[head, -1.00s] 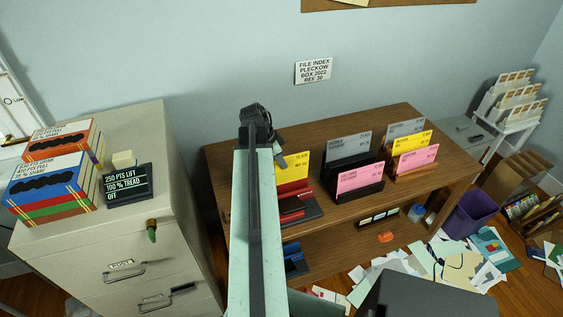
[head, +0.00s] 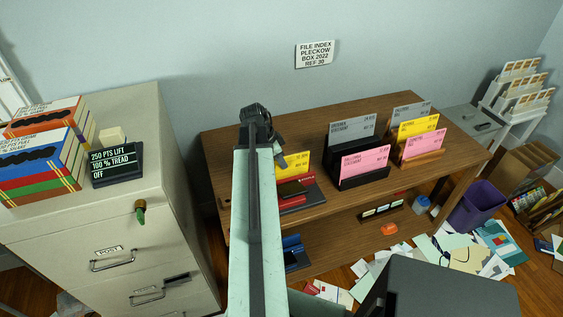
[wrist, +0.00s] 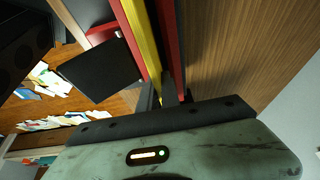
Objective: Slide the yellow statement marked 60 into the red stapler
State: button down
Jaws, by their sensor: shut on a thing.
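In the wrist view the statement (wrist: 143,45) is a thin yellow strip beside red stapler parts (wrist: 128,30). My gripper (wrist: 171,92) is shut on the statement at its edge. Whether the lower edge is fully between the stapler's parts I cannot tell.
Grey (head: 352,128), pink (head: 365,160) and another yellow (head: 417,127) statement stand in holders to the right on the desk (head: 310,218). A blue stapler (head: 293,250) sits on the lower shelf. A filing cabinet (head: 110,235) is at left. Papers and a purple bin (head: 472,208) are at right.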

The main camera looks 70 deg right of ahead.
jog(key=c, duration=1.5)
grip_release()
jog(key=shift+r, duration=0.1)
notch_tip(320, 180, up, 8)
jog(key=p, duration=0.8)
